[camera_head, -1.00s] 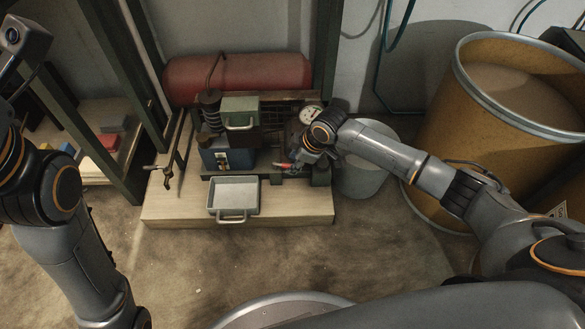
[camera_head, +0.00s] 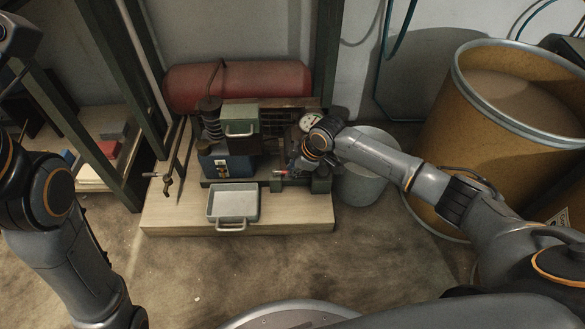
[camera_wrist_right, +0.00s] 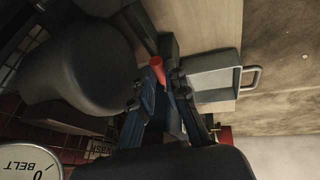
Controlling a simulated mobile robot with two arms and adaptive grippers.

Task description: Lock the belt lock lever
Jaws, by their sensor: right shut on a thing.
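The belt lock lever has a red tip (camera_head: 281,173) and sits low on the front right of the machine (camera_head: 232,150). My right gripper (camera_head: 293,167) reaches in from the right and is shut at the lever, hiding most of it. In the right wrist view the red lever end (camera_wrist_right: 157,70) shows at the blue-grey fingertips (camera_wrist_right: 158,88). The lever's exact angle cannot be told. My left arm shows at the left edge, but its gripper is out of frame.
A grey metal tray (camera_head: 233,218) sits on the wooden base in front of the machine. A round gauge (camera_head: 311,122), marked BELT in the wrist view (camera_wrist_right: 28,163), is behind my right gripper. A grey bucket (camera_head: 366,185) and a large yellow drum (camera_head: 440,150) stand right.

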